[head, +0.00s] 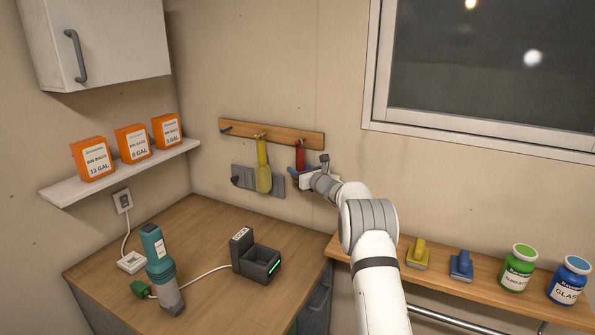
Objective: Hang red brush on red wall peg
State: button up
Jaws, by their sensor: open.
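A red brush (300,156) is at the right part of the wooden wall rail (280,139), upright with its top at the rail. It appears to hang from a peg there, but the peg is too small to make out, so I cannot tell its colour. My gripper (306,174) is open, right at the brush's lower end. The gripper hides the lower part of the brush, and I cannot tell whether they touch.
A yellow brush (263,168) hangs left of the red one, before a grey wall strip (243,178). The counter (205,226) holds a teal tool (158,262) and a black dock (258,262).

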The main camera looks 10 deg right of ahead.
jog(key=b+v, duration=0.3)
jog(key=v, duration=0.4)
jog(key=s+a+r+n+g, duration=0.2)
jog(key=s+a+n+g, duration=0.15)
jog(key=s+n, duration=0.4)
jog(key=s+a+r+n+g+y, duration=0.1)
jog(key=s+a+n+g, duration=0.3)
jog(key=s, duration=0.6)
jog(key=s+a+r+n+g, duration=0.2)
jog(key=s+a+n, duration=0.35)
jog(key=s, duration=0.35)
jog(key=s+d+f+n+g+h, duration=0.1)
jog(key=s+n, duration=0.3)
jog(key=s, duration=0.6)
jog(key=s+d+f+n+g+h, duration=0.1)
jog(key=s+d+f+n+h, duration=0.3)
jog(key=s, duration=0.7)
jog(key=s+d+f+n+g+h, duration=0.2)
jog(key=s+n, duration=0.4)
jog(key=s, duration=0.4)
jog(key=shift+s+d+f+h, duration=0.35)
jog(key=shift+d+f+h, duration=0.1)
jog(key=shift+h, duration=0.25)
jog(key=shift+r, duration=0.1)
